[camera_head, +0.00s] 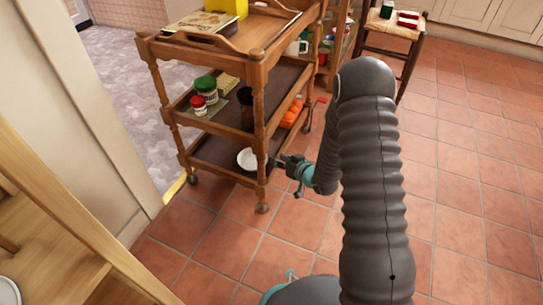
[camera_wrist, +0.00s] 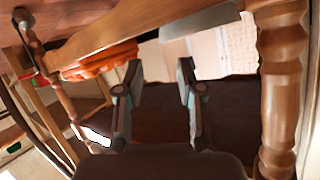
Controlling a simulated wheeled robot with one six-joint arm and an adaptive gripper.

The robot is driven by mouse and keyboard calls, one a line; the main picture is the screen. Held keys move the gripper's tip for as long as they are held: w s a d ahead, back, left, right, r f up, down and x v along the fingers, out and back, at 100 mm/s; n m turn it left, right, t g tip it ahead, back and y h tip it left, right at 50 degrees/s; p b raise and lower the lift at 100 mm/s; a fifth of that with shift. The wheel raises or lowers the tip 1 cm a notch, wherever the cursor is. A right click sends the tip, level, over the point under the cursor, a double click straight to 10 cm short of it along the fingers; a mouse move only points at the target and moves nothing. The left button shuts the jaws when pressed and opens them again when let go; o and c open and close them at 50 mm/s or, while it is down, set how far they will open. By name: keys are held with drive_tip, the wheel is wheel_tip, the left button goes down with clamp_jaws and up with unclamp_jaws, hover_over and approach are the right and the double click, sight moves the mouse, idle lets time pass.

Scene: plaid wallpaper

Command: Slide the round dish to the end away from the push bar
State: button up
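The round dish (camera_head: 249,158) is small and white. It lies on the dark bottom shelf (camera_head: 215,152) of a wooden trolley, just left of the near turned leg in the head view. My gripper (camera_head: 281,162) is just right of that leg, low beside the bottom shelf and apart from the dish. In the wrist view my gripper (camera_wrist: 158,75) has its two fingers spread with nothing between them. A white patch (camera_wrist: 96,135) left of the fingers may be the dish, partly hidden. I cannot clearly make out which part of the trolley is the push bar.
The near trolley leg (camera_head: 260,155) stands between gripper and dish; a turned post (camera_wrist: 283,85) fills the wrist view's right side. Orange items (camera_head: 291,113) lie farther back on the trolley. Jars (camera_head: 205,88) stand on the middle shelf. Tiled floor (camera_head: 470,190) is clear at right.

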drive_tip(key=shift+v, duration=1.75)
drive_tip(key=s+d+f+g+h, duration=0.45)
drive_tip(key=s+d+f, duration=0.2)
drive_tip(key=f, duration=0.25)
drive_tip(key=s+d+r+m+g+h+p, duration=0.1)
drive_tip(key=s+d+r+g+h, duration=0.1)
drive_tip(key=s+d+r+h, duration=0.3)
drive_tip(key=s+r+m+p, duration=0.1)
drive_tip(key=s+r+p, duration=0.2)
drive_tip(key=s+r, duration=0.4)
drive_tip(key=s+r+m+t+p, duration=0.1)
drive_tip(key=s+r+p, duration=0.2)
drive_tip(key=r, duration=2.1)
drive_tip(key=s+r+m+p, duration=0.1)
drive_tip(key=s+r+p, duration=0.2)
drive_tip(key=s+r, duration=0.8)
wheel_tip(320, 180, up, 5)
drive_tip(key=shift+d+r+m+t+y, duration=0.1)
drive_tip(key=shift+d+m+t+y, duration=0.2)
drive_tip(key=shift+m+t+y, duration=0.1)
